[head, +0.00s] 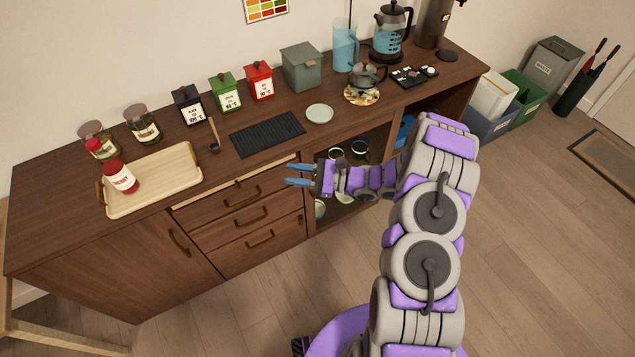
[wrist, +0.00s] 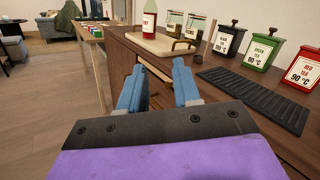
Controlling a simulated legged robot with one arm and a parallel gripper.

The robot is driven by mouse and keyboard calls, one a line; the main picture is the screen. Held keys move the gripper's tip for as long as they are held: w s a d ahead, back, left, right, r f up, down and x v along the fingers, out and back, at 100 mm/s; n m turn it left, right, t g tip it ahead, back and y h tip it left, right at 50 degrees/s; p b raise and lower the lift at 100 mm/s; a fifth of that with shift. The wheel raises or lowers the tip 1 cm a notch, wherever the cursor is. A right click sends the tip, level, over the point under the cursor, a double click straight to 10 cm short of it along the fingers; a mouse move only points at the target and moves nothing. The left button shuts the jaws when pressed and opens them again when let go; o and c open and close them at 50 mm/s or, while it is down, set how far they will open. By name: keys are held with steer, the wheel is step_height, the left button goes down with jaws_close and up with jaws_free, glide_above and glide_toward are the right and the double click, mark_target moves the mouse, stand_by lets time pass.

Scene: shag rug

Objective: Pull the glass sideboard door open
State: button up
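The wooden sideboard (head: 75,215) stands along the wall. Its glass-fronted section (head: 347,212) is right of the drawers, with cups and dishes visible inside. My arm covers much of this section, and I cannot make out its door handle or whether the door is ajar. My gripper (head: 288,175) is in front of the section's upper left part, pointing left toward the drawers. Its two blue fingers are apart with nothing between them. In the wrist view the open gripper (wrist: 158,75) points along the sideboard's front, beside the countertop edge.
The top drawer (head: 240,190) shows a pale strip along its upper edge. On the countertop stand a wooden tray (head: 180,185) with a red bottle, a black mat (head: 268,134), several tins and a kettle (head: 390,35). Bins (head: 525,95) stand at the right. The floor in front is clear.

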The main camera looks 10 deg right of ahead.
steer(key=d+f+m+t+h, duration=0.55)
steer(key=d+f, duration=0.25)
steer(key=f, duration=0.6)
steer(key=d+f+m+t+h, duration=0.45)
steer(key=d+f+m, duration=0.3)
steer(key=f, duration=0.55)
steer(key=b+x, duration=0.4)
steer(key=x, duration=1.3)
steer(key=shift+w+n+b, duration=0.25)
steer(key=shift+n+b, duration=0.15)
steer(key=shift+r, duration=0.1)
steer(key=shift+c, duration=0.4)
steer(key=shift+a, duration=0.15)
steer(key=c, duration=0.3)
jaws_close()
